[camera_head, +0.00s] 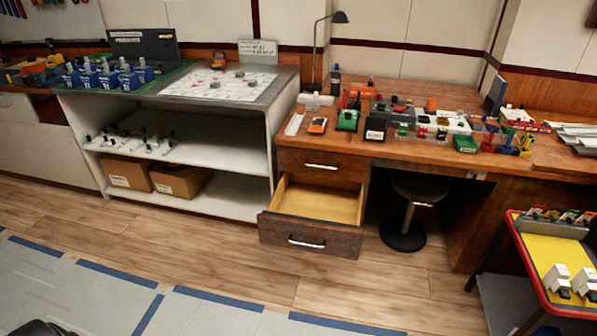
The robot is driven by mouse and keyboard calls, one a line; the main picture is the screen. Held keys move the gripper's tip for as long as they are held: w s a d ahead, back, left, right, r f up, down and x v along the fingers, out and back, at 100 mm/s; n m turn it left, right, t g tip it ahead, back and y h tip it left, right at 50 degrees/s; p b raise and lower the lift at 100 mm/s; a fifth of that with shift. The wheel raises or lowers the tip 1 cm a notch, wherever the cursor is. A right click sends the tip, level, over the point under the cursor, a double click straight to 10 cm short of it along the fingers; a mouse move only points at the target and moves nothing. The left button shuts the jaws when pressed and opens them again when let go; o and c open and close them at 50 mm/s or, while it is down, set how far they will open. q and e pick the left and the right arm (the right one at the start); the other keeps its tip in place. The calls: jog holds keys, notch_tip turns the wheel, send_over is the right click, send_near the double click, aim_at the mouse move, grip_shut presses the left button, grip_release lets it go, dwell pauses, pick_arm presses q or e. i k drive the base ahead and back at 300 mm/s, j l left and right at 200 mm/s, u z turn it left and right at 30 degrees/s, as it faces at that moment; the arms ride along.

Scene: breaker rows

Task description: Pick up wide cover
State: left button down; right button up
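No object in the head view can be told for certain as the wide cover. A pale flat piece (294,124) lies at the left end of the wooden desk (400,153). Long pale strips (580,136) lie at the desk's right end. Small white blocks with dark parts (571,281) stand on a yellow-topped cart (545,252) at the right edge. Neither of my grippers is in view. A dark shape shows at the bottom left corner, too little of it to identify.
A wooden drawer (320,202) stands open and looks empty. A black stool (405,233) stands under the desk. A white shelf unit (232,183) holds two cardboard boxes (180,182) and several small pieces. Blue devices (106,79) stand on its top. The wood floor (215,262) in front is clear.

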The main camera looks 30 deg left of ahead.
aim_at(292, 128)
jog(key=i+j, duration=0.15)
jog(key=j, duration=0.2)
jog(key=i+j, duration=0.15)
jog(key=j, duration=0.25)
jog(key=i+j, duration=0.15)
jog(key=j, duration=0.2)
jog(key=i+j, duration=0.15)
jog(key=j, duration=0.2)
jog(key=i+j+z, duration=0.1)
jog(key=j, duration=0.25)
jog(key=i+j, duration=0.2)
jog(key=j, duration=0.2)
